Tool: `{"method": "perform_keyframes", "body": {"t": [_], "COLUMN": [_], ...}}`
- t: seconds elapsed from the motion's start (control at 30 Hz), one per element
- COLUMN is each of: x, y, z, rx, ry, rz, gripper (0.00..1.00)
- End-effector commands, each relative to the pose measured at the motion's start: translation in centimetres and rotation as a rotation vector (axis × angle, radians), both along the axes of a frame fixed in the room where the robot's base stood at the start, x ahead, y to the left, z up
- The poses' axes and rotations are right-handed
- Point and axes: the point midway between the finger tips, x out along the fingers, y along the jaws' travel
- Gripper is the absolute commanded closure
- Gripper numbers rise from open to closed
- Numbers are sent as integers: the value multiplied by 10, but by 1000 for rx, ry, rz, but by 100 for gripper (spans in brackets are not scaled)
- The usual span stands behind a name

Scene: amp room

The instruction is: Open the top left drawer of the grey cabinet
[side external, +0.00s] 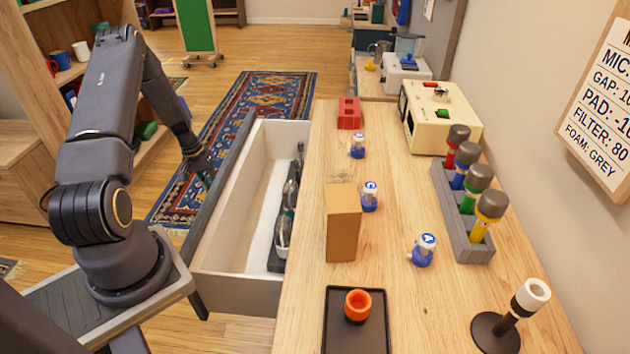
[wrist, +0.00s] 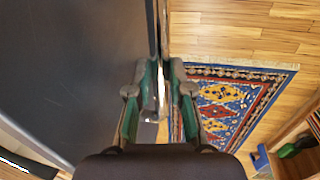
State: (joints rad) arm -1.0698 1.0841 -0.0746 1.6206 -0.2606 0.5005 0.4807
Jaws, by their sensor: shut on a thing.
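A drawer (side external: 252,200) with a dark grey front and pale inside is pulled well out from under the wooden top (side external: 300,310) of the cabinet. Its dark grey front panel fills the left of the wrist view (wrist: 70,70). My gripper (side external: 204,168) is at the outer side of the drawer front, towards its far end. In the wrist view my gripper (wrist: 163,92) has its green-edged fingers closed on a thin part beside the panel, which looks like the drawer's handle. The fingers hide most of that part.
Inside the drawer a dark rack (side external: 276,262) holds several dark and shiny items. A patterned rug (side external: 270,95) lies beyond.

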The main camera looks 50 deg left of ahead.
Motion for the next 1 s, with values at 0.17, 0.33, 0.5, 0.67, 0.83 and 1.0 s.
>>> {"method": "perform_keyframes", "body": {"t": [0.17,0.33,0.5,0.67,0.83,1.0], "x": [-11,-16,-17,-17,-17,-16], "y": [11,15,16,16,16,16], "z": [0,0,0,0,0,0], "rx": [-2,-2,-2,-2,-2,-1], "ry": [2,2,1,2,2,1], "rz": [1,1,1,1,1,0], "gripper": [100,100,100,100,72,55]}}
